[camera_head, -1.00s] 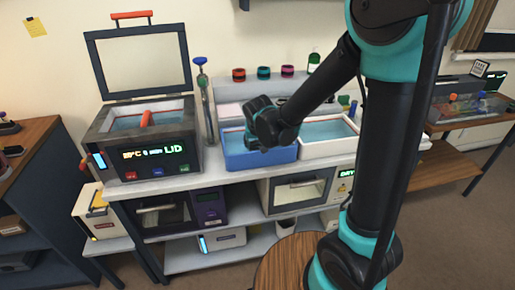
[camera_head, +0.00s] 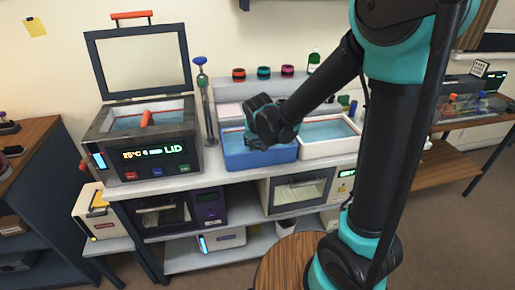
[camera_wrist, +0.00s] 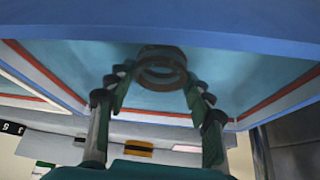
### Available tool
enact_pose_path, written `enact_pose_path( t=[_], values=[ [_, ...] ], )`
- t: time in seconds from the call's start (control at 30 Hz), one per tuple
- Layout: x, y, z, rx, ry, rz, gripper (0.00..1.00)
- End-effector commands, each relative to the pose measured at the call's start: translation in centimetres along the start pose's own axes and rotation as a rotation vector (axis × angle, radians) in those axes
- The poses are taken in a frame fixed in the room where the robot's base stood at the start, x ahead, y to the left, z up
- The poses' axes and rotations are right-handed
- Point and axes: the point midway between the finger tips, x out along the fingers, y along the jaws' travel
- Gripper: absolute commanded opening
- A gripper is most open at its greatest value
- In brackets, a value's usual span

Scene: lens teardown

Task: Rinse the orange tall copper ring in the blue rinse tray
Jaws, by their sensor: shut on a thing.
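The blue rinse tray (camera_head: 262,157) stands on the bench with water in it. My gripper is over and partly inside the tray; in the head view my wrist hides the fingertips. In the wrist view my gripper (camera_wrist: 158,84) is shut on a dark brownish ring (camera_wrist: 161,79), which sits between the fingertips against the water. The tray's blue wall (camera_wrist: 215,28) crosses the top of that view. The ring's colour looks dull there, and I cannot tell how deep it is in the water.
A white water-filled tray (camera_head: 330,150) adjoins the blue one on the right. An open-lidded bath (camera_head: 145,140) stands left, with a tall blue-topped stand (camera_head: 207,105) between. Red (camera_head: 238,74), teal (camera_head: 263,73) and pink (camera_head: 287,71) pieces and a green bottle (camera_head: 313,63) stand behind.

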Motion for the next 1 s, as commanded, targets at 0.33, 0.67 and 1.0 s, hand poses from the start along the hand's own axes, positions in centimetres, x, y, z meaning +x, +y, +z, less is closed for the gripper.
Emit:
enact_pose_path(
  t=[0.33,0.67,1.0],
  values=[
    [0.54,0.01,0.34,0.000,0.000,0.000,0.21],
    [0.05,0.02,0.05,0.000,0.000,0.000,0.21],
    [-0.43,0.02,-0.21,0.000,0.000,0.000,0.21]
  ],
)
